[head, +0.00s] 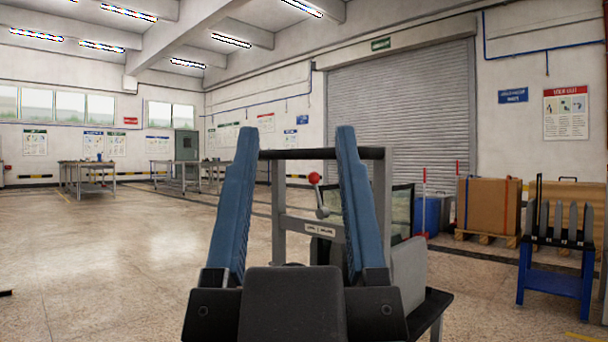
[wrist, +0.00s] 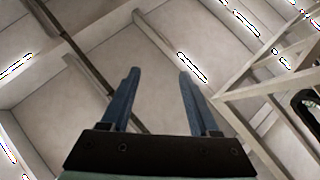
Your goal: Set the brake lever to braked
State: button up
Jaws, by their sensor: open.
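The brake lever (head: 319,197) shows in the head view between my gripper's two fingers. It has a red ball knob on a short metal arm and stands nearly upright, leaning slightly left at the top. It is mounted on a grey frame (head: 280,222) with a dark top bar, and a small label plate (head: 320,230) sits below it, its text too small to read surely. My gripper (head: 297,132) is open and empty, its blue fingers pointing up, in front of the frame and apart from the lever. In the wrist view my gripper (wrist: 158,75) has only ceiling between its fingers; the lever is not seen there.
A blue stand (head: 549,270) with grey upright plates is at right. Brown boxes (head: 488,206) on a pallet and a blue bin (head: 430,214) stand before the roller shutter (head: 405,115). Workbenches (head: 88,175) are far left. The floor at left (head: 110,250) is clear.

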jog(key=shift+r, duration=0.2)
jog(key=c, duration=0.5)
notch_tip(320, 180, up, 5)
jog(key=p, duration=0.5)
jog(key=shift+f, duration=0.15)
grip_shut()
notch_tip(320, 180, up, 27)
jog(key=p, duration=2.7)
